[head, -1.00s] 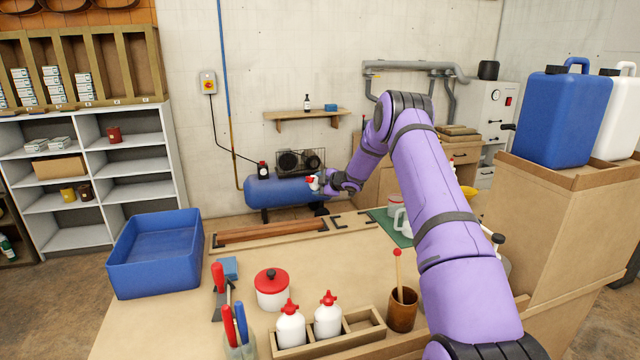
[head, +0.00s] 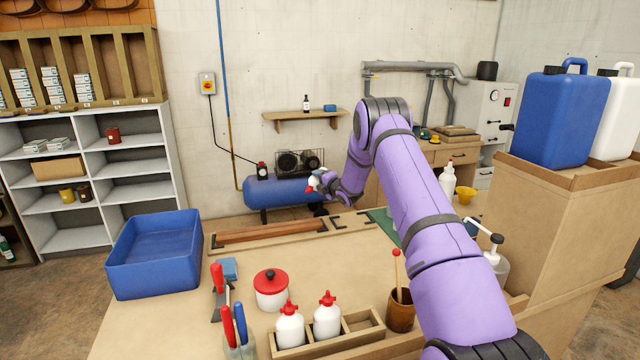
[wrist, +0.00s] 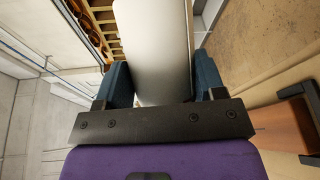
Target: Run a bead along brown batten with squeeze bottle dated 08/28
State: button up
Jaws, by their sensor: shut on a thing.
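My gripper (head: 322,183) is shut on a white squeeze bottle (wrist: 155,50) with a red cap. The bottle also shows small in the head view (head: 313,183), held tilted in the air above the far part of the bench. No date on it is readable. The brown batten (head: 270,233) lies in a dark-ended holder along the bench's far left edge, left of and below my gripper in the head view. Part of the batten shows at the right of the wrist view (wrist: 285,128). The bottle's tip is hidden in the wrist view.
Two red-capped bottles (head: 290,328) (head: 327,318) stand in a wooden rack (head: 365,336) at the front. A red-lidded pot (head: 272,290), blue tray (head: 152,280), and brown cup (head: 400,314) stand around. The bench's middle is clear.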

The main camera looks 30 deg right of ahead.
jog(key=n+t, duration=0.1)
jog(key=a+n, duration=0.1)
jog(key=n, duration=0.1)
jog(key=shift+s+a+t, duration=0.15)
jog(key=shift+s+t, duration=0.2)
jog(key=shift+t, duration=0.05)
jog(key=n, duration=0.1)
jog(key=a+n+t, duration=0.1)
jog(key=n, duration=0.1)
jog(key=n+t, duration=0.1)
jog(key=shift+s+a+f+n+y, duration=0.1)
jog(key=shift+s+a+n+y, duration=0.05)
jog(key=shift+s+n+y, duration=0.25)
notch_tip(320, 180, down, 4)
jog(key=shift+f, duration=0.15)
jog(key=shift+o, duration=0.3)
jog(key=shift+f, duration=0.2)
jog(key=c, duration=0.8)
jog(key=shift+a, duration=0.25)
jog(key=shift+w+a, duration=0.2)
jog(key=shift+a, duration=0.55)
